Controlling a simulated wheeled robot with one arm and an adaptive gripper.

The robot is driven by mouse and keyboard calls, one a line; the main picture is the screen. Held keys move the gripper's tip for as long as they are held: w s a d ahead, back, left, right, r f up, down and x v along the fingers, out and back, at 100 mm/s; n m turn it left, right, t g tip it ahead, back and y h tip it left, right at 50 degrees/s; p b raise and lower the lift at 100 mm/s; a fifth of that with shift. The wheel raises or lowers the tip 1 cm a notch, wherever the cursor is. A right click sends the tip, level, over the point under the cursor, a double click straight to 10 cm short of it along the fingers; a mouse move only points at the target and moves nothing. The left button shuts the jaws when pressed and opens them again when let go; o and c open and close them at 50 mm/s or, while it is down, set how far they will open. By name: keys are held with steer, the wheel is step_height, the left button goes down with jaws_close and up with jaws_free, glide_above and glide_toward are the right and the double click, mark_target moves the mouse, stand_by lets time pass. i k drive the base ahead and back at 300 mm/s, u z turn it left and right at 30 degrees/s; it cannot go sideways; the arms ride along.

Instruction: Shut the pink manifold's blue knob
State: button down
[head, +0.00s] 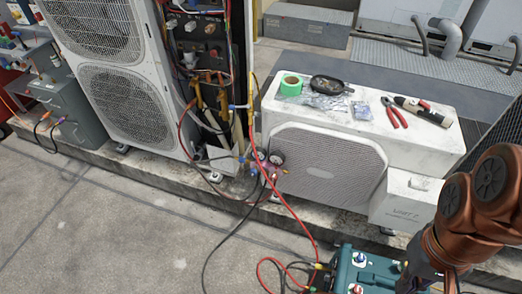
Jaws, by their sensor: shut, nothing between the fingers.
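The pink manifold (268,169) hangs at the left front corner of the low white condenser, small in the head view. Two round dark gauges (277,157) sit on its top. A blue knob (254,171) shows at its left side; how far it is turned is too small to tell. Hoses run from the manifold up, left and down. My arm comes in at the right edge, well to the right of the manifold and apart from it. My gripper's fingers lie outside the picture at the bottom right.
The low white condenser (410,150) carries green tape, a dark pan, red pliers and other tools. A tall open unit (120,60) stands left. Red and black hoses trail to a teal machine (365,272) at the bottom. Concrete floor (120,230) is clear at front left.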

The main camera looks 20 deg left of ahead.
mark_target(253, 171)
steer(key=u, duration=0.55)
steer(key=k, duration=1.3)
steer(key=u, duration=1.3)
steer(key=i, duration=0.75)
steer(key=u, duration=0.9)
steer(key=i, duration=1.25)
steer(key=z, duration=0.75)
steer(key=i, duration=0.85)
steer(key=z, duration=1.3)
steer(key=i, duration=0.25)
steer(key=z, duration=0.1)
